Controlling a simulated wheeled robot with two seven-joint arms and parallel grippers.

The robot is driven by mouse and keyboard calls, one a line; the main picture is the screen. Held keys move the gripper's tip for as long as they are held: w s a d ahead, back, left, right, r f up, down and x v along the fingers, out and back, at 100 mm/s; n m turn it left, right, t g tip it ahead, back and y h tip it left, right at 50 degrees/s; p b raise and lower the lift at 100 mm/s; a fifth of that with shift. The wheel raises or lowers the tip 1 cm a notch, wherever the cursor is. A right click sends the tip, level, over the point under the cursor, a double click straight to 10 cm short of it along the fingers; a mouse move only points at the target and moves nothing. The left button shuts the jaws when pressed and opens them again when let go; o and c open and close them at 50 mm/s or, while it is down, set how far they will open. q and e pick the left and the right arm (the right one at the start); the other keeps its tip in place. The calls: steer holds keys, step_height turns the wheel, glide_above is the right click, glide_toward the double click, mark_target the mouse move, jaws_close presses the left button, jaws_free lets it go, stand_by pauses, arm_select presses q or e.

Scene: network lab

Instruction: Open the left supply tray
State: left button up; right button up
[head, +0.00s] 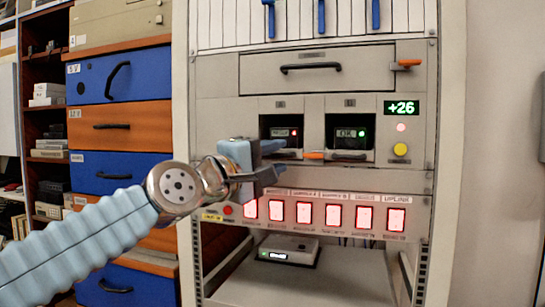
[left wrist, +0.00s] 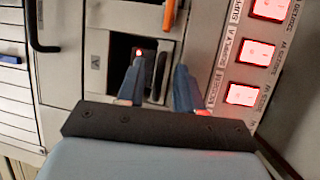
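The left supply tray bay (head: 279,121) is a dark window in the grey rack panel with a small red light. In the left wrist view the bay (left wrist: 121,50) shows turned on its side. A dark handle (left wrist: 160,72) below the window appears between my left fingers. My left gripper (head: 272,162) is open at the lower front of this bay and partly hides it; its two blue-grey fingers also show apart in the left wrist view (left wrist: 158,88). I cannot tell whether they touch the handle. My right gripper is not in view.
The right bay (head: 350,128) has a green OK light, a dark handle and an orange lever (head: 313,155) beside it. Red-lit switches (head: 304,212) line the panel below. A wide drawer (head: 318,70) with a black handle is above. A +26 display (head: 401,108) is at right.

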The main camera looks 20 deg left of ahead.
arm_select(q)
jaws_close()
stand_by(1.4)
